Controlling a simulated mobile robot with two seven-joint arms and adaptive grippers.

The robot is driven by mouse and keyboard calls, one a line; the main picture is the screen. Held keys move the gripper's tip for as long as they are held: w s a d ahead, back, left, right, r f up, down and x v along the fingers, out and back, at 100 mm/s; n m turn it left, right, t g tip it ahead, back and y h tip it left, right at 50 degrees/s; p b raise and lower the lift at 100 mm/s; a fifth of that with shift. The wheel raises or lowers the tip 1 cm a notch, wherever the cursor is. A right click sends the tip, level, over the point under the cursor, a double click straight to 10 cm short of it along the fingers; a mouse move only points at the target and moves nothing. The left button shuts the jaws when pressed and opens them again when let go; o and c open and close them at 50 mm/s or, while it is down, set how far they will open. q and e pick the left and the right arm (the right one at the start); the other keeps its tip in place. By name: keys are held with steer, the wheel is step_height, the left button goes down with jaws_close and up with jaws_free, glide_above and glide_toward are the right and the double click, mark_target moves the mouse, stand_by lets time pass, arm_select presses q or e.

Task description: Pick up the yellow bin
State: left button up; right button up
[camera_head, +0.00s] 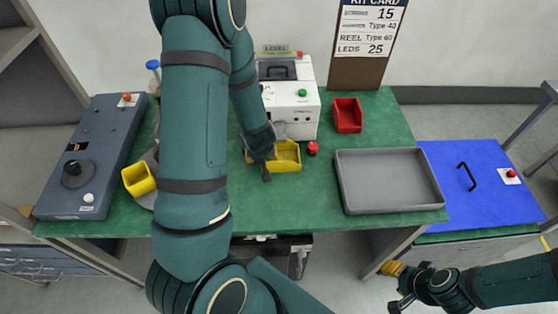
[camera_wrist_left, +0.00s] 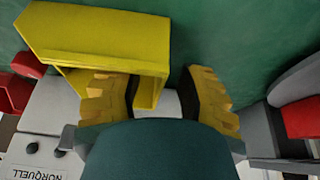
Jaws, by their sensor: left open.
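A yellow bin (camera_head: 289,160) stands on the green table in front of the white machine. My left gripper (camera_head: 265,168) is at its left side, partly covering it. In the left wrist view the same yellow bin (camera_wrist_left: 95,35) fills the upper left. My left gripper (camera_wrist_left: 160,95) is open there, with one finger over the bin's opening and the other outside it; a bin wall lies between them. I cannot tell whether they touch it. A second yellow bin (camera_head: 138,179) stands tilted at the left of the table. My right gripper (camera_head: 398,285) is open and empty at the lower right.
A red bin (camera_head: 347,115), a red button (camera_head: 313,148) and a grey tray (camera_head: 390,152) are to the right. The white machine (camera_head: 302,118) stands behind the bin. A grey-blue device (camera_head: 100,140) is at the left. Green table (camera_head: 320,205) is bare in front.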

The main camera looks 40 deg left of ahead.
arm_select(q)
steer(key=shift+x, duration=0.85)
steer(key=shift+o, duration=0.3)
jaws_close()
steer(key=shift+r, duration=0.1)
